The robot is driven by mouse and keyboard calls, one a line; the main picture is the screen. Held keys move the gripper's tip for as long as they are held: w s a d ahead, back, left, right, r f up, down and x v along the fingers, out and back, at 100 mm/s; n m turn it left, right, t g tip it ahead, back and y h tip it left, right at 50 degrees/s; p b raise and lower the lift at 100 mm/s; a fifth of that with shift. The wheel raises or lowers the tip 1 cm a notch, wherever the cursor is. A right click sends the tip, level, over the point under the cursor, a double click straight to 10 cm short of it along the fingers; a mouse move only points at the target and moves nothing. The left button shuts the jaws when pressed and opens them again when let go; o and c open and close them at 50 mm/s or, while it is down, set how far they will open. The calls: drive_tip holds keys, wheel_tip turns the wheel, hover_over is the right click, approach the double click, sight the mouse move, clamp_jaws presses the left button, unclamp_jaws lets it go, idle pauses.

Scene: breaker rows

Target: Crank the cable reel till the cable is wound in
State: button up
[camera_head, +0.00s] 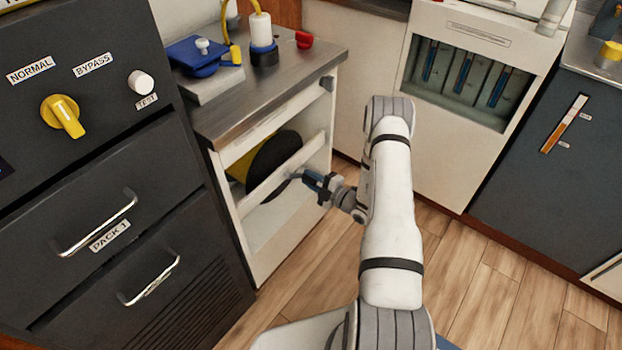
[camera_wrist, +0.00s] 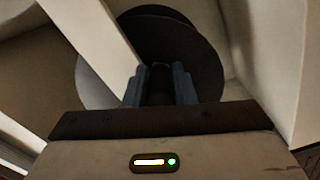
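The cable reel sits inside the open-fronted cabinet below the steel counter. Its black disc (camera_head: 275,152) and some yellow cable (camera_head: 238,172) show behind a slanted white bar (camera_head: 283,176). In the wrist view the dark discs of the reel (camera_wrist: 205,60) fill the middle. My gripper (camera_head: 312,180) reaches the cabinet front from the right, at the height of the bar. In the wrist view its two blue-grey fingers stand on both sides of a dark crank handle (camera_wrist: 160,85) and appear closed on it. The crank arm is mostly hidden.
The counter (camera_head: 280,90) above holds a blue device (camera_head: 200,55), a white-topped plug (camera_head: 262,32) with yellow cable and a red part. A dark panel with drawer handles (camera_head: 100,225) stands at left. Wooden floor (camera_head: 480,270) is free on the right.

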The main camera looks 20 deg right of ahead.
drive_tip(key=o, duration=0.4)
drive_tip(key=shift+p+v, duration=0.55)
drive_tip(key=shift+v, duration=3.4)
